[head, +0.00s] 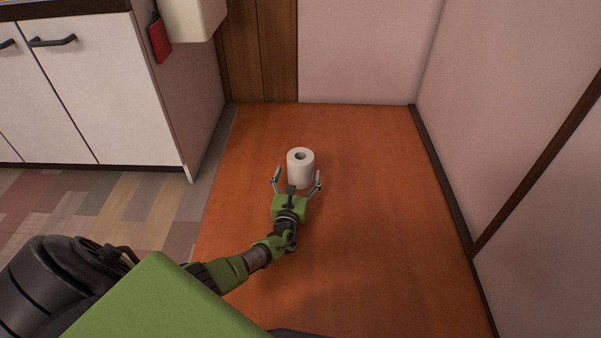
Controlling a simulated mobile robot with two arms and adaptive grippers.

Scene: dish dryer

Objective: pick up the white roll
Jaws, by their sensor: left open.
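The white roll (300,168) stands upright on the orange-brown floor, with its dark core hole facing up. My left gripper (297,178) is open, just on the near side of the roll. One finger is at the roll's left and the other at its right, with the near lower part of the roll between them. I cannot tell whether either finger touches it. The base of the roll is partly hidden by the gripper. My right gripper is not in view.
A white cabinet (109,90) with dark handles stands at the left. A red item (159,40) hangs on its side, near a pale bin-like box (192,15). A brown door (260,50) and pink walls (365,50) close off the back and right. The orange floor (375,220) around the roll is clear.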

